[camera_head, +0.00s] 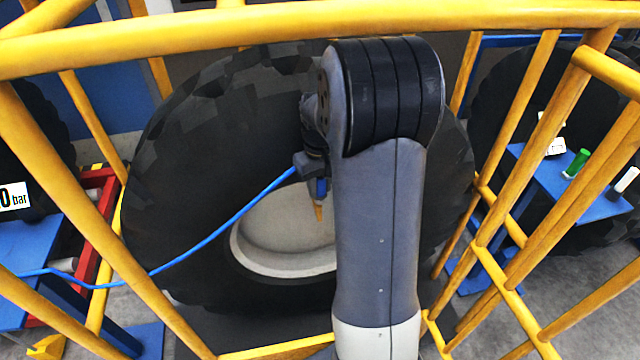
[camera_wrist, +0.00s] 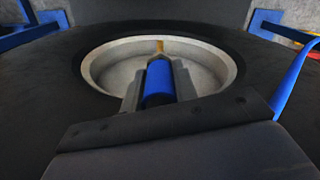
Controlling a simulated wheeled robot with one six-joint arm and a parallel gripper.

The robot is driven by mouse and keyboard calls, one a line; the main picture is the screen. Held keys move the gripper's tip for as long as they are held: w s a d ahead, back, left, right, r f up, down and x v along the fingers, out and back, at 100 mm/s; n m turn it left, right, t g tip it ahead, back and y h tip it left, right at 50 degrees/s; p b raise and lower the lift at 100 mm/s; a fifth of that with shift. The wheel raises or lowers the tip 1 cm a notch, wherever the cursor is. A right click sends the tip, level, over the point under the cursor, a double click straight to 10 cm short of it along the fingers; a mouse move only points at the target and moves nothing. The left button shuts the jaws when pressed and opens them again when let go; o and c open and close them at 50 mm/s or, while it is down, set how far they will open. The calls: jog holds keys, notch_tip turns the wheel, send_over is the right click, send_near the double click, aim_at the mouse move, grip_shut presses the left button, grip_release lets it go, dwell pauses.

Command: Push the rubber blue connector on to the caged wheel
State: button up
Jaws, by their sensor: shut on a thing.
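The caged wheel (camera_head: 200,180) is a big black tyre with a pale rim, standing inside a yellow cage. The blue connector (camera_wrist: 158,82) is a short blue cylinder between the two jaws of my gripper (camera_wrist: 158,95) in the wrist view. A small brass-coloured tip (camera_wrist: 159,46) shows just past it, against the rim (camera_wrist: 110,65). In the head view the connector (camera_head: 321,188) and brass tip (camera_head: 319,211) hang in front of the rim opening, left of my arm. My gripper is shut on the connector. I cannot tell whether the brass tip belongs to the connector or the wheel.
A blue hose (camera_head: 215,232) runs from my gripper to the lower left. Yellow cage bars (camera_head: 300,22) surround the wheel at top and sides. A blue table (camera_head: 570,185) at right holds a green cylinder (camera_head: 577,163) and a white one. Other tyres stand at both sides.

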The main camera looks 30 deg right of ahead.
aim_at(320, 194)
jog(key=shift+f+b, duration=1.25)
jog(key=shift+f, duration=0.55)
jog(key=o, duration=0.9)
jog(key=shift+r, duration=0.15)
notch_tip(320, 194, up, 11)
jog(key=shift+f+b, duration=0.15)
jog(key=shift+b, duration=0.3)
jog(key=shift+f, duration=0.15)
notch_tip(320, 194, down, 10)
jog(key=shift+r+p, duration=0.1)
jog(key=shift+p, duration=0.75)
jog(key=shift+r, duration=0.25)
